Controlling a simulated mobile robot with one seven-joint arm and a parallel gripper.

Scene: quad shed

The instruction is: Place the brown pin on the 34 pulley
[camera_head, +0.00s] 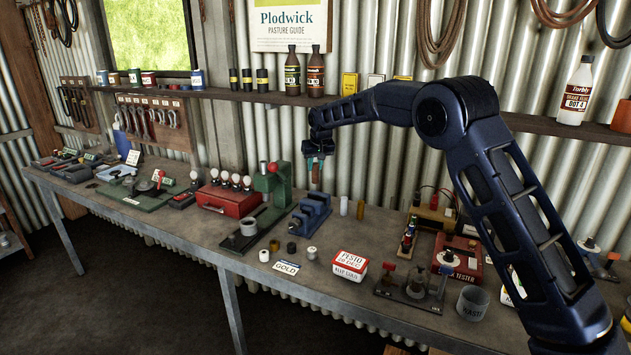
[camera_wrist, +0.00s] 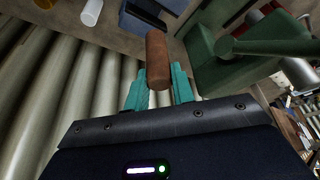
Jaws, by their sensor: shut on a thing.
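My gripper (camera_head: 315,158) is raised above the back of the bench, by the green press. Its teal fingers are shut on the brown pin (camera_head: 316,176), which hangs down below them. In the wrist view the brown pin (camera_wrist: 157,55) sticks out from between the fingers (camera_wrist: 160,88), held near one end. The pin appears above the blue vise (camera_head: 310,216) and does not visibly touch it. I cannot pick out a pulley marked 34. Several small round pieces, one of them white (camera_head: 311,253), lie in front of the vise, too small to read.
The green press (camera_head: 272,190) stands left of the vise, close to my gripper. A cream pin (camera_head: 344,205) and a brass-coloured pin (camera_head: 360,210) stand to its right.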

